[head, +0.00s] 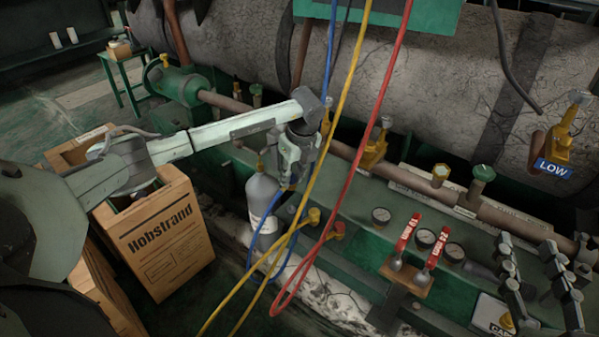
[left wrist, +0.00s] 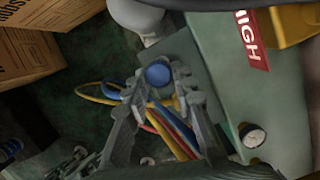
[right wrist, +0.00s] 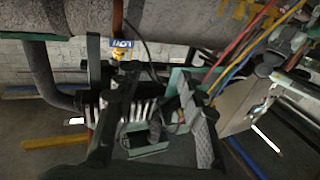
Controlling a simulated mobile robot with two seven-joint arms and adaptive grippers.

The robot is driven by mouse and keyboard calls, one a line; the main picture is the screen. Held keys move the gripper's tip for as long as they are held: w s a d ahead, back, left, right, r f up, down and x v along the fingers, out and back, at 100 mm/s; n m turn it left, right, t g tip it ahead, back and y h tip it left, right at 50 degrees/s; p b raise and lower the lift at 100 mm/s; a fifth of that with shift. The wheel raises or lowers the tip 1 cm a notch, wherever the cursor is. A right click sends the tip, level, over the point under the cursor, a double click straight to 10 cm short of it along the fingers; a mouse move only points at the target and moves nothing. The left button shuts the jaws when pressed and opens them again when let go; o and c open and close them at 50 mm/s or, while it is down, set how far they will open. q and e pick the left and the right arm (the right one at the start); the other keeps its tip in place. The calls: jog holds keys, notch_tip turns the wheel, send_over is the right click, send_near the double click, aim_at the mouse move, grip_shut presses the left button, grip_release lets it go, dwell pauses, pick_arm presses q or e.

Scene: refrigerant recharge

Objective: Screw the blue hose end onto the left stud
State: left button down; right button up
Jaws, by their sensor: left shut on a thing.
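My left gripper (head: 293,168) is shut on the blue hose end (left wrist: 158,74), which shows as a round blue cap between the fingertips in the left wrist view. In the head view my gripper hides most of it, and the blue hose (head: 272,207) hangs below. The gripper is beside a grey cylinder (head: 262,197). I cannot tell which fitting is the left stud. A yellow valve (head: 373,150) stands to the right of the gripper, and a red HIGH label (left wrist: 250,35) shows in the left wrist view. My right gripper (head: 528,247) is open and empty at the lower right.
Yellow (head: 343,85) and red (head: 390,65) hoses hang close to my left gripper. Red-handled valves (head: 405,238) and gauges (head: 381,216) line the green bench. A LOW-labelled valve (head: 563,135) is at the right.

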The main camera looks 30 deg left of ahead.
aim_at(291, 206)
pick_arm(q)
jog(key=shift+f+b, duration=0.55)
jog(key=shift+f, duration=0.45)
jog(key=shift+f+b, duration=0.6)
jog(key=shift+b, duration=0.1)
jog(key=b+x, duration=0.2)
jog(key=x, duration=0.1)
jog(key=shift+s+d+f, duration=0.1)
jog(key=shift+s+d, duration=0.05)
jog(key=shift+d, duration=0.25)
pick_arm(e)
jog(key=s+r+t+y, duration=0.3)
jog(key=s+r+t, duration=0.2)
jog(key=r+t, duration=0.4)
notch_tip(291, 206, up, 3)
jog(key=shift+s+d+r, duration=0.1)
jog(key=shift+s+d, duration=0.1)
jog(key=shift+d, duration=0.2)
jog(key=shift+r, duration=0.15)
pick_arm(q)
jog(key=shift+d+b+x, duration=0.2)
jog(key=shift+b+x, duration=0.3)
jog(key=shift+x, duration=0.45)
pick_arm(e)
jog(key=shift+f, duration=0.65)
pick_arm(q)
jog(key=shift+s, duration=0.1)
